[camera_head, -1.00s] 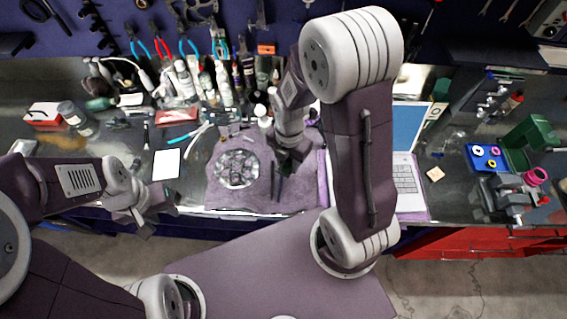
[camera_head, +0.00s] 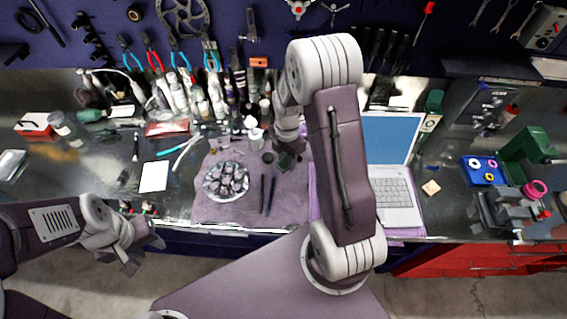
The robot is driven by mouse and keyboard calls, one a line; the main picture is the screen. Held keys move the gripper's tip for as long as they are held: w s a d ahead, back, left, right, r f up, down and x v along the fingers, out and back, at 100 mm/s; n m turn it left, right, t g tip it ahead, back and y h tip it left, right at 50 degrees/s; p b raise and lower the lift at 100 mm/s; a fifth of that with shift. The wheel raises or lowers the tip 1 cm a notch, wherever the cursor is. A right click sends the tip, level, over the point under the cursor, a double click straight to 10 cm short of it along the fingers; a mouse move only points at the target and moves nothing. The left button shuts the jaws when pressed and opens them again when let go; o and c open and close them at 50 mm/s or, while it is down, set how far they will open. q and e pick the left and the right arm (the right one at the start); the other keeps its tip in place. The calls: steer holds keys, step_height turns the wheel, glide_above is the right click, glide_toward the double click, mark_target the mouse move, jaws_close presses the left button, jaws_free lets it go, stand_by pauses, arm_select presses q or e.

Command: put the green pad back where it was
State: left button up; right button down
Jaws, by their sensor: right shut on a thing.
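My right gripper (camera_head: 288,163) is over the back right part of the purple mat (camera_head: 300,205), to the right of a small dark round cup. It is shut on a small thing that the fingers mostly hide. I cannot make out its colour or confirm that it is the green pad. A round metal dish (camera_head: 211,189) with several dark and shiny pieces stands on the left part of the mat. My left gripper (camera_head: 143,256) is in front of the bench edge at the lower left, apart from everything, and looks open and empty.
Two dark thin rods (camera_head: 262,194) lie on the mat right of the dish. A laptop (camera_head: 392,190) stands to the right, partly behind my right arm. Bottles (camera_head: 200,103) crowd the back. A white card (camera_head: 154,176) lies left of the mat. A blue tray (camera_head: 482,171) sits far right.

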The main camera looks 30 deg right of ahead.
mark_target(284, 165)
steer(key=shift+w+a+f, duration=0.1)
steer(key=shift+w+f, duration=0.15)
steer(key=shift+w, duration=0.2)
steer(key=shift+w+a+f, duration=0.1)
steer(key=shift+w+f, duration=0.15)
steer(key=shift+w, duration=0.2)
steer(key=shift+s, duration=0.1)
step_height(284, 165, down, 4)
steer(key=shift+s+r+p, duration=0.15)
steer(key=shift+p, duration=0.3)
steer(key=shift+w, duration=0.2)
steer(key=shift+s+f, duration=0.1)
steer(key=shift+f, duration=0.2)
steer(key=c, duration=0.9)
jaws_free()
steer(key=shift+s, duration=0.1)
steer(key=shift+c, duration=0.2)
